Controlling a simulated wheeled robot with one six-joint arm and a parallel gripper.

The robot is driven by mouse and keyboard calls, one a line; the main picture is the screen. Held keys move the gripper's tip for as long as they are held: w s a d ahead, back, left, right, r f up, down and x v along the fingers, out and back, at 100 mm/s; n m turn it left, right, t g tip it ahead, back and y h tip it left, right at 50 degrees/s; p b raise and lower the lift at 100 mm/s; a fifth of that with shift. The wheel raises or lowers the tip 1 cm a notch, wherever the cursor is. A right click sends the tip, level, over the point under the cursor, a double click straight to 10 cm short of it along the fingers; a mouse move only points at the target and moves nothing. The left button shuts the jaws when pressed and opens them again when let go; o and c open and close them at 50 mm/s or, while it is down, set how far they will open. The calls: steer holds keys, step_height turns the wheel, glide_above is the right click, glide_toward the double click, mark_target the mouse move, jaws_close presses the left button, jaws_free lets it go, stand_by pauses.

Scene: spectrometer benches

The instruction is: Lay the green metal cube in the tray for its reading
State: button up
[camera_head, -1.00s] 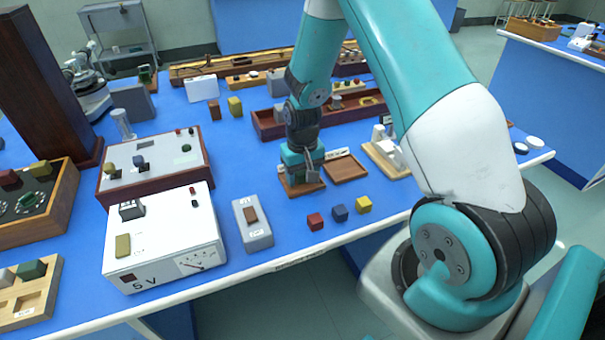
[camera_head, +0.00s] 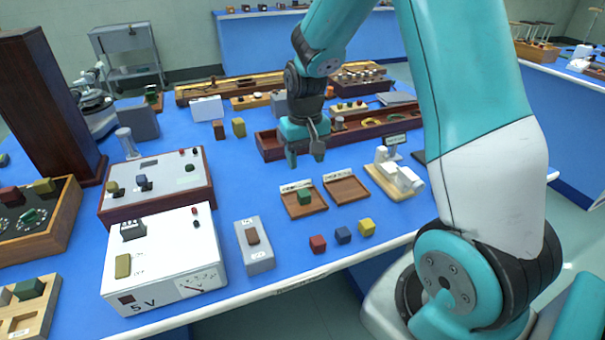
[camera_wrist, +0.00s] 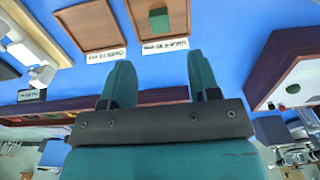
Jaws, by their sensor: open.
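The green metal cube (camera_head: 304,196) sits inside the left one of two small brown wooden trays (camera_head: 292,210), near its middle. It also shows in the wrist view (camera_wrist: 159,20), in the tray (camera_wrist: 178,36) whose white label is too small to read surely. The other tray (camera_head: 345,191), also seen in the wrist view (camera_wrist: 88,28), is empty. My gripper (camera_head: 305,160) is open and empty, raised above the bench behind the trays and apart from the cube. Its two fingers (camera_wrist: 161,82) show in the wrist view with nothing between them.
Red (camera_head: 318,244), blue (camera_head: 343,235) and yellow (camera_head: 367,228) cubes stand near the front edge. A grey switch box (camera_head: 255,258) and a white 5 V meter box (camera_head: 165,260) are at the left. A long wooden box (camera_head: 270,146) lies behind my gripper. A cream-based instrument (camera_head: 393,182) stands right of the trays.

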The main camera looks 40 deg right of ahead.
steer(key=s+a+r+n+y, duration=0.1)
steer(key=s+a+r+n, duration=0.2)
steer(key=s+a+r, duration=0.35)
steer(key=s+a+r+n+y, duration=0.1)
steer(key=s+a+r+n, duration=0.2)
steer(key=a, duration=0.6)
steer(key=s+a+r+n+y, duration=0.1)
steer(key=s+a+r+n, duration=0.1)
steer(key=s, duration=0.4)
steer(key=s+a+r+n+y, duration=0.1)
steer(key=s+a+r+n, duration=0.1)
steer(key=s+a, duration=0.2)
steer(key=shift+s+a+r+p, duration=0.3)
steer(key=shift+s+r+p, duration=0.1)
steer(key=shift+s, duration=0.65)
